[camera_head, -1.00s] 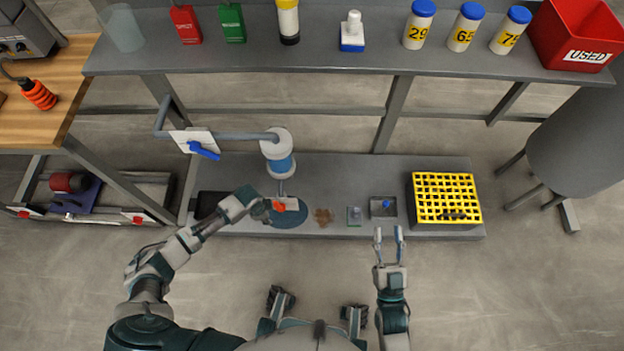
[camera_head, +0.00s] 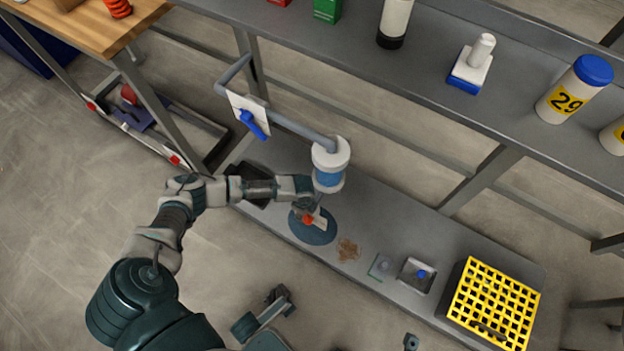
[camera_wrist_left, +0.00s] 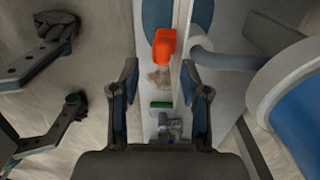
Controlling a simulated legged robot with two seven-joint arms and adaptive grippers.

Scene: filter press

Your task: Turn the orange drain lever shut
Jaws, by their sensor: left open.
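The orange drain lever (camera_head: 308,219) is below the white-and-blue filter housing (camera_head: 330,166), above a round dark blue patch (camera_head: 313,232). A pale plate is beside it. My left gripper (camera_head: 308,203) is right at the lever in the head view and partly covers it. In the left wrist view my left gripper (camera_wrist_left: 160,68) is open, with nothing between its fingers. The orange lever (camera_wrist_left: 164,46) shows ahead of the gap between the fingertips; contact cannot be made out.
A pipe with a blue-handled valve (camera_head: 253,122) runs to the housing. On the low platform are a brown stain (camera_head: 347,249), a small tray (camera_head: 417,276) and a yellow grid crate (camera_head: 495,303). A grey shelf (camera_head: 420,75) overhangs behind.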

